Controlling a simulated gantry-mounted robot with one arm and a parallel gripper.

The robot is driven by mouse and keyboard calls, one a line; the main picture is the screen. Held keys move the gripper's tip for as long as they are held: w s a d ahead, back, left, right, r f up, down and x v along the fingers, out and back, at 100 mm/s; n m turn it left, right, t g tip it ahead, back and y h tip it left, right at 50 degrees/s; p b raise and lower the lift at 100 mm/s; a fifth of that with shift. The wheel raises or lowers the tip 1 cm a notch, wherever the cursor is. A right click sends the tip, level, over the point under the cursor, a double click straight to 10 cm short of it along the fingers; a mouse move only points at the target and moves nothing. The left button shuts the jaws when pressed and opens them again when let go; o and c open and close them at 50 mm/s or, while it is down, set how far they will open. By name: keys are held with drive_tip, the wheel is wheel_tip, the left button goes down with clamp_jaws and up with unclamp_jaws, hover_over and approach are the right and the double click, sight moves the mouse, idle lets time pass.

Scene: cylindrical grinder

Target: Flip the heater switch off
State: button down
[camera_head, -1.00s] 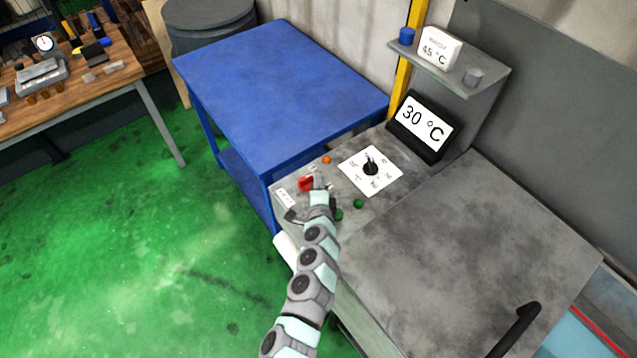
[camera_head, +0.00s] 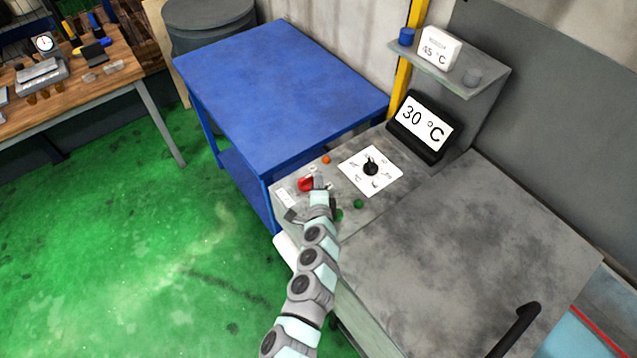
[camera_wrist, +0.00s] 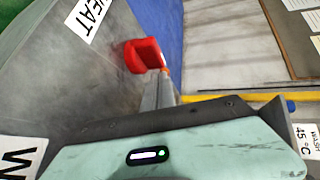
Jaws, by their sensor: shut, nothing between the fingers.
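The red switch (camera_head: 306,184) is on the left part of the grey machine's control panel (camera_head: 340,182). In the wrist view the red switch (camera_wrist: 143,55) stands out from the grey surface near a label reading "HEAT" (camera_wrist: 90,17). My gripper (camera_head: 320,184) is shut and empty, just to the right of the switch in the head view. In the wrist view the fingertips of my gripper (camera_wrist: 162,78) are right by the switch's lower right edge; I cannot tell whether they touch it. The arm hides part of the panel below the switch.
A dial (camera_head: 370,167) on a white plate and a black display reading 30 °C (camera_head: 423,122) are behind to the right. Green buttons (camera_head: 358,203) and an orange one (camera_head: 326,160) sit nearby. A blue table (camera_head: 280,85) adjoins the machine; a shelf (camera_head: 450,68) overhangs the display.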

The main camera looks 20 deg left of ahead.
idle(0.4)
drive_tip(key=v, duration=0.9)
drive_tip(key=shift+s, duration=0.3)
drive_tip(key=shift+s+d+r, duration=0.25)
drive_tip(key=shift+s+r, duration=0.05)
drive_tip(key=shift+s, duration=0.2)
